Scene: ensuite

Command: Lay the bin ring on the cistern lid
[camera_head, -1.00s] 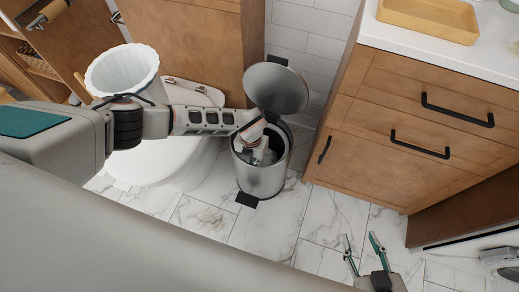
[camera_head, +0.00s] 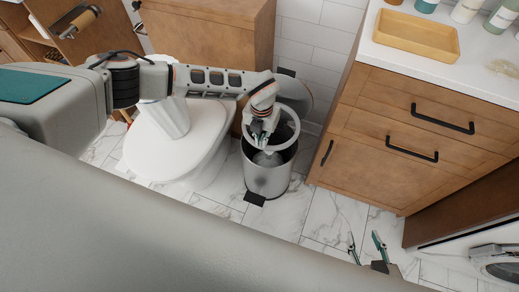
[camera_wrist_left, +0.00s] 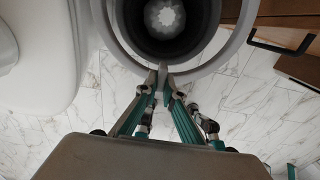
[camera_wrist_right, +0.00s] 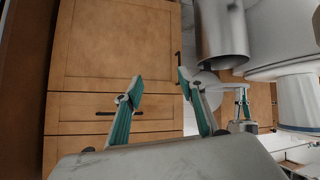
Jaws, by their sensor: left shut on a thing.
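The bin ring (camera_head: 293,135) is a pale grey hoop, tilted just above the open steel pedal bin (camera_head: 268,180). My left gripper (camera_head: 262,133) is shut on the hoop's near rim. In the left wrist view the fingertips (camera_wrist_left: 164,74) pinch the ring (camera_wrist_left: 113,42), with the dark bin interior behind it. The toilet's white lid (camera_head: 165,150) is down. A wooden box (camera_head: 205,35) stands behind the toilet. I cannot make out a separate cistern lid; my left arm hides part of that area. My right gripper (camera_head: 366,245) is open and empty over the floor.
A white ribbed vessel (camera_head: 170,118) appears to stand on the toilet lid, partly behind my left arm. The raised bin lid (camera_head: 297,93) is behind the ring. A wooden drawer unit (camera_head: 400,125) stands right of the bin. Marble floor (camera_head: 320,215) is clear in front.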

